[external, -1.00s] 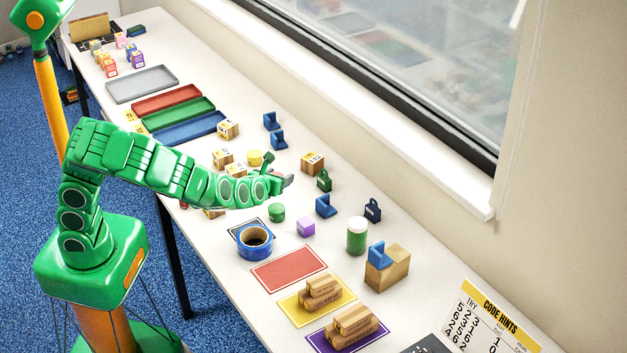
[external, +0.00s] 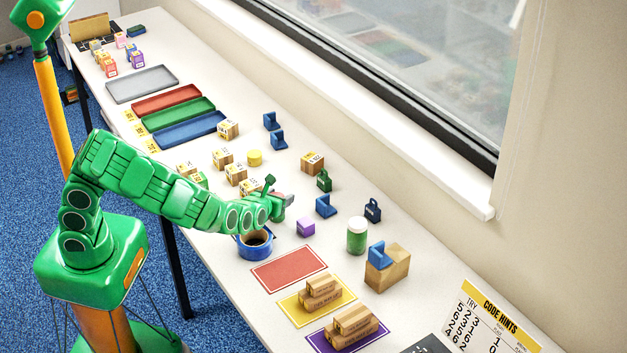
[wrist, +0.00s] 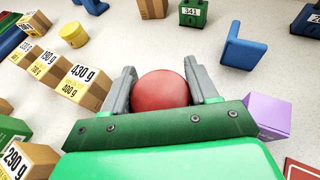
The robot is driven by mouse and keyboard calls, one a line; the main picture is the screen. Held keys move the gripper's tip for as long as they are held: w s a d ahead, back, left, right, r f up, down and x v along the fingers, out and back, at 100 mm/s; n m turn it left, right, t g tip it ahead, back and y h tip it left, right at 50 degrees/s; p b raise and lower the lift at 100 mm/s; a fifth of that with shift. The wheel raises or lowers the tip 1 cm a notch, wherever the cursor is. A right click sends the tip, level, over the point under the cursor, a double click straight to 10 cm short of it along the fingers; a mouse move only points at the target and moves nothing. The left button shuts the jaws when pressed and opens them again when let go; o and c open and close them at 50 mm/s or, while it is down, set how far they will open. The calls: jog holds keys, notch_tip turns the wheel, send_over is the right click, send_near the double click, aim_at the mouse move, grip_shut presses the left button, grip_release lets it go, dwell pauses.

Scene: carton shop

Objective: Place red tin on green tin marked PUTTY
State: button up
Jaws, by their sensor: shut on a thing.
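The red tin (wrist: 161,90) shows its round top in the wrist view. The two grey fingers of my gripper (wrist: 163,84) are shut on its sides. In the external view my gripper (external: 282,201) is over the table, right of and behind the blue tape roll (external: 257,250). I see no PUTTY marking in either view. The small green tin seen earlier in the external view is hidden behind my gripper now, and it does not show in the wrist view. A taller green jar with a white lid (external: 357,237) stands upright to the right.
A purple cube (external: 306,227) stands close right of my gripper, with a blue bracket (external: 326,206) behind it. Weight-marked boxes (wrist: 85,85) and a yellow cylinder (wrist: 74,35) lie to the left. A red mat (external: 288,269) in front is bare.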

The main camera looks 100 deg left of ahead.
jog(key=o, duration=1.1)
jog(key=shift+f, duration=0.1)
jog(key=shift+s+d+r, duration=0.1)
jog(key=shift+d+r, duration=0.2)
jog(key=shift+d, duration=0.05)
jog(key=shift+v, duration=5.6)
